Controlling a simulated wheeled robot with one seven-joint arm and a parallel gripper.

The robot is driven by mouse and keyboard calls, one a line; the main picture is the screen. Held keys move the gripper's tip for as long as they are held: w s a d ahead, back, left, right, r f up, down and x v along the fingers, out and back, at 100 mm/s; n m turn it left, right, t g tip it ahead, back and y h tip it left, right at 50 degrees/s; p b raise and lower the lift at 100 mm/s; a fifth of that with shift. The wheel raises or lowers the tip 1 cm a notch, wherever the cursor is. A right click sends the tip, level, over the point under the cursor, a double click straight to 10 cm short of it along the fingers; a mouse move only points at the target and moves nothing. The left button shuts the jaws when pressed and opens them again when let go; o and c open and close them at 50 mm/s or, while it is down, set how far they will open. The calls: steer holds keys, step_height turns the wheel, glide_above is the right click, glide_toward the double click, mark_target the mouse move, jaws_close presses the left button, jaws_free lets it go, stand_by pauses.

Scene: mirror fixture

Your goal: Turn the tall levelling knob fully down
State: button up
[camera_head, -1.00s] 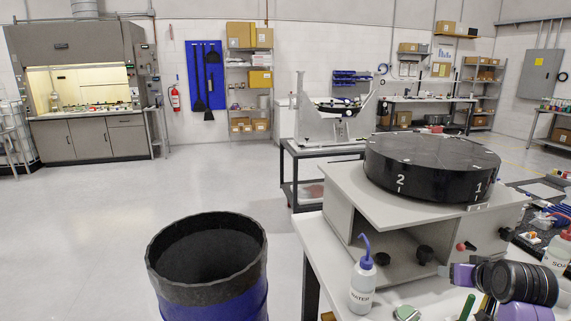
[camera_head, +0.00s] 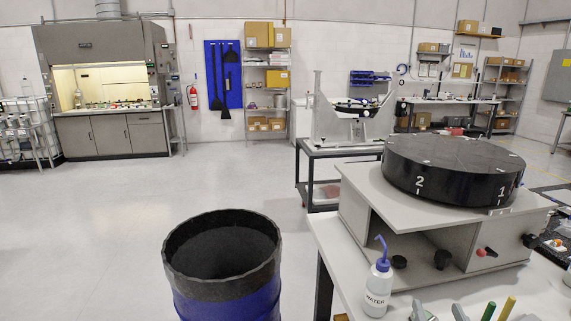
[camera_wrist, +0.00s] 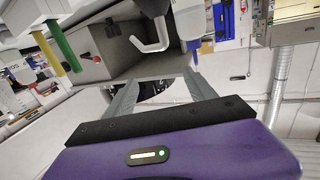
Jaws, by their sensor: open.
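A white mirror fixture (camera_head: 352,118), with a dark panel between its uprights, stands on a dark cart at the back. It is too small for me to make out a tall levelling knob on it. Nearer, a grey box (camera_head: 455,275) carries a black disc (camera_head: 452,168) marked 1 and 2. I cannot tell which, if any, is the levelling knob.
A water bottle (camera_head: 377,288) stands on the white bench (camera_head: 334,250). Green (camera_head: 488,311) and yellow (camera_head: 506,308) handles rise at the bottom edge. A blue-black barrel (camera_head: 222,265) stands left of the bench. The floor (camera_head: 110,235) further left is clear.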

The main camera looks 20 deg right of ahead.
steer(key=s+a+f+n+y, duration=0.2)
steer(key=s+a+y, duration=0.1)
steer(key=s+a, duration=0.5)
steer(key=s+a+f+n+y, duration=0.1)
steer(key=s+a+n+y, duration=0.1)
steer(key=s+a, duration=0.6)
steer(key=s+a+f+n+y+b, duration=0.1)
steer(key=s+a+f+n+y, duration=0.1)
steer(key=s+a, duration=0.6)
steer(key=a+n+y, duration=0.1)
steer(key=y, duration=0.1)
steer(key=shift+s+a+f+y, duration=0.2)
steer(key=shift+a+f+y, duration=0.1)
steer(key=shift+a+f, duration=0.1)
